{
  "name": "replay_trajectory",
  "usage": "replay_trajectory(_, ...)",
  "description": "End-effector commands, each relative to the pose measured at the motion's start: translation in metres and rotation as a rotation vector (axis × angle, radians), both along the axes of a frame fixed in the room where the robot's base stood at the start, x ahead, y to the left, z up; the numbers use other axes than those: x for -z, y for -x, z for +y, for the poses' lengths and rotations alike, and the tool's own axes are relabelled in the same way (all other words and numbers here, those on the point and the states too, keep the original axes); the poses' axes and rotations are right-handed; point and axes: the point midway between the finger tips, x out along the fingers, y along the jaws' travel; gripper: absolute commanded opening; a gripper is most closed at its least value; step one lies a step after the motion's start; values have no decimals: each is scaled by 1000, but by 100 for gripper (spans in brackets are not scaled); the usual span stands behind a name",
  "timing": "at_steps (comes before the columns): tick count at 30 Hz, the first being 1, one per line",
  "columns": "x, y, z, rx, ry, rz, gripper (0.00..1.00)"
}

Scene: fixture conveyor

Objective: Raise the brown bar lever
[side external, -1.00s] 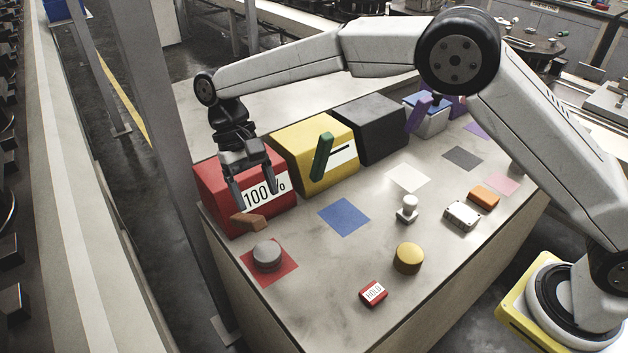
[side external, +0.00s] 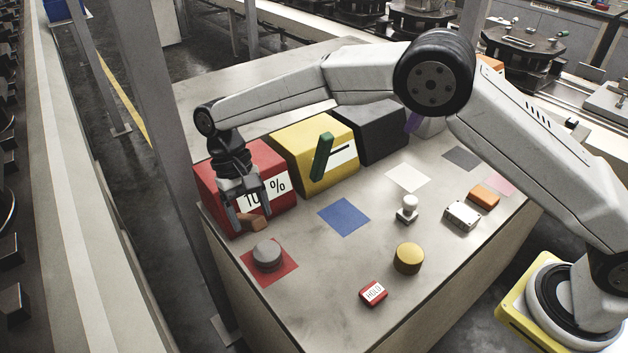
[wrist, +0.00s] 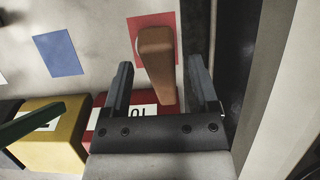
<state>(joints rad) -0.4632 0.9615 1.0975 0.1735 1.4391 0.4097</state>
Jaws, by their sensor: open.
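The brown bar lever (side external: 252,222) sticks out low from the front of the red box (side external: 283,160), which carries a white label partly hidden by my gripper. In the wrist view the brown lever (wrist: 157,62) runs lengthwise between my two fingers, with a visible gap on each side. My gripper (side external: 246,218) is open, with its fingers down around the lever at the red box's front. In the wrist view my gripper (wrist: 160,88) shows its fingers apart, and nothing is clamped.
A grey round knob (side external: 267,256) sits on a red square in front of the lever. The yellow box (side external: 290,150) with a raised green lever (side external: 322,156) stands to the right, then a black box (side external: 370,130). A blue square (side external: 344,217) lies flat on clear tabletop.

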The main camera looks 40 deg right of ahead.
Motion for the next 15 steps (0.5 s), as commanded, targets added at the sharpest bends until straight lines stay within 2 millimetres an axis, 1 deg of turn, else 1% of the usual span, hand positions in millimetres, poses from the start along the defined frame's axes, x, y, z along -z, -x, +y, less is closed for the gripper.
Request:
replay_trajectory(1,6,3,0,0,1,3,76)
replay_trajectory(6,24,11,0,-1,1,2,76)
replay_trajectory(10,33,14,0,-1,1,1,76)
replay_trajectory(15,37,16,0,-1,1,1,76)
